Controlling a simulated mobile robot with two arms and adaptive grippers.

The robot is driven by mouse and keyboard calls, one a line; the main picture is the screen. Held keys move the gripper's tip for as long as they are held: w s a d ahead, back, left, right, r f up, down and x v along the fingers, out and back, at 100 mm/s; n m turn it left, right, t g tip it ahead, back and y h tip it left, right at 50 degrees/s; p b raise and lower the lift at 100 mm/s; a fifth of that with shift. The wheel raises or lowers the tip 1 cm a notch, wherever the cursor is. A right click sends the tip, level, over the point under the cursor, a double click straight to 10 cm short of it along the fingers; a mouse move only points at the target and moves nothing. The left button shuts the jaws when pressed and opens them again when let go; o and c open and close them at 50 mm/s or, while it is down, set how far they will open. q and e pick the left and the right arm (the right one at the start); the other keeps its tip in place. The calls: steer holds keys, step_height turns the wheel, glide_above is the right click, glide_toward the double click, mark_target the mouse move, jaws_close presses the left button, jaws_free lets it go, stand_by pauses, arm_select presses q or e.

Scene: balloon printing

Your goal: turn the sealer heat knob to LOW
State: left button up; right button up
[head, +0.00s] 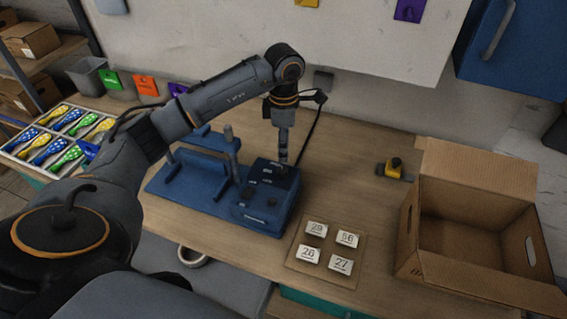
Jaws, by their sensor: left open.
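The sealer (262,212) is a blue box with dark controls on its top panel, standing on the wooden bench. Its blue base plate and frame (187,184) lie to its left. A dark knob (249,192) shows on the sealer's sloped top, but the setting it points to is too small to read. My left gripper (283,158) points straight down over the back right part of the sealer's top. It is open. Its fingertips are small and I cannot tell whether they touch the panel. My right gripper is not in view.
An open cardboard box (472,272) stands at the right. A divided tray of colored balloons (24,153) is at the left.

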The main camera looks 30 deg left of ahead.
mark_target(284, 169)
arm_select(q)
step_height(284, 169, down, 8)
steer(key=shift+r+p, duration=0.2)
steer(key=shift+p, duration=0.9)
steer(key=shift+f, duration=0.6)
steer(key=shift+c, duration=1.2)
jaws_close()
